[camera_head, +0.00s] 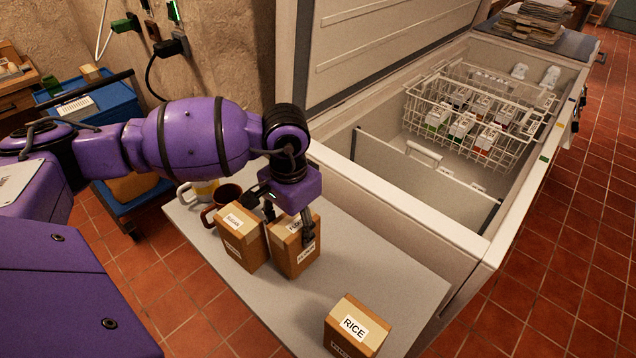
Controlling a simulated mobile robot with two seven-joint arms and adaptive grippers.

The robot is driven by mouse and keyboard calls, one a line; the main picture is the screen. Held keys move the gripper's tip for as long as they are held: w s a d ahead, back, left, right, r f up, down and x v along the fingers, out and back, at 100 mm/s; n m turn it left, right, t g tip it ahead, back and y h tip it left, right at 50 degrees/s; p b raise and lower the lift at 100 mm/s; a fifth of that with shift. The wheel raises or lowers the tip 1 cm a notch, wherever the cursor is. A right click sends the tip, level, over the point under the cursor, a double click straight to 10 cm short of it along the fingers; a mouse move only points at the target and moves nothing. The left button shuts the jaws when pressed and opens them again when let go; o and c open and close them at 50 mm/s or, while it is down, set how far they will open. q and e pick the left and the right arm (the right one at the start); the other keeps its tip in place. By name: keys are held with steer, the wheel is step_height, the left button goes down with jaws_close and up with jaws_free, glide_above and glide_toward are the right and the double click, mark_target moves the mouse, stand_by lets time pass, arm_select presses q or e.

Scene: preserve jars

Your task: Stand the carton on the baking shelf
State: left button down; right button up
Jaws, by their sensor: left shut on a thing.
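My left gripper (289,218) reaches down from the left and is shut on the middle brown carton (296,262), whose label seems to read FLOUR. The carton is upright, low at the light grey shelf (290,312); I cannot tell whether its base touches the surface. Another brown carton (241,252), with a label that looks like SUGAR, stands close on its left. A third carton (355,328), labelled RICE, stands apart at the front right of the shelf. The gripper hides part of the held carton's top. My right gripper is not in view.
A brown mug (222,200) and a pale mug with yellow (203,189) stand behind the cartons. An open chest freezer (470,245) with a wire basket (480,125) borders the shelf. A blue bin (105,105) is at the back left. The shelf is bare between the held carton and RICE.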

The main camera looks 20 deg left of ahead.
arm_select(q)
steer(key=shift+f, duration=1)
steer(key=shift+f, duration=0.2)
steer(key=c, duration=0.8)
jaws_free()
steer(key=shift+o, duration=0.2)
